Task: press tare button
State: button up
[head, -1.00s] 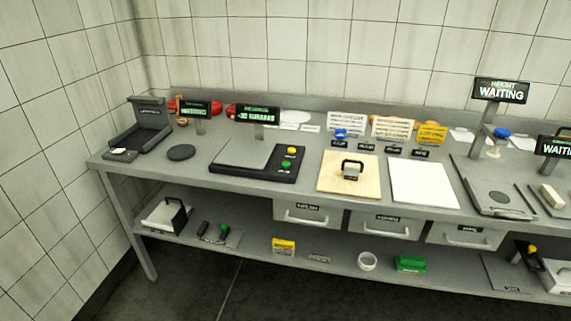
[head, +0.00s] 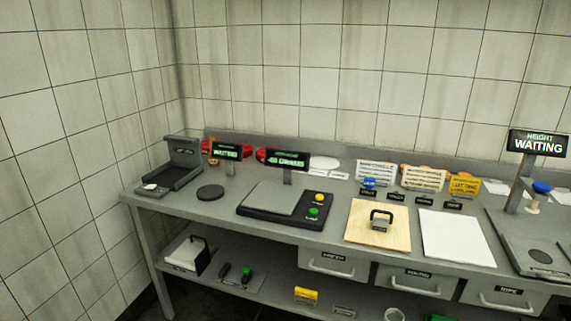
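A black scale (head: 268,217) with a grey weighing plate (head: 268,198) sits on the grey workbench (head: 330,180). The plate is bare. On the right side of the scale are a yellow button (head: 320,199) and, in front of it, a green button (head: 314,211). Their small labels are too blurred to tell which one is tare. Behind the scale, a display (head: 287,160) shows green text ending in "GRAMS"; the number is hard to read. My gripper is not in view.
A wooden board (head: 359,232) with a handled block (head: 381,220) and a white board (head: 454,237) lie right of the scale. A black disc (head: 210,193) and a dark open device (head: 184,162) stand left. Drawers (head: 340,263) and a lower shelf are below.

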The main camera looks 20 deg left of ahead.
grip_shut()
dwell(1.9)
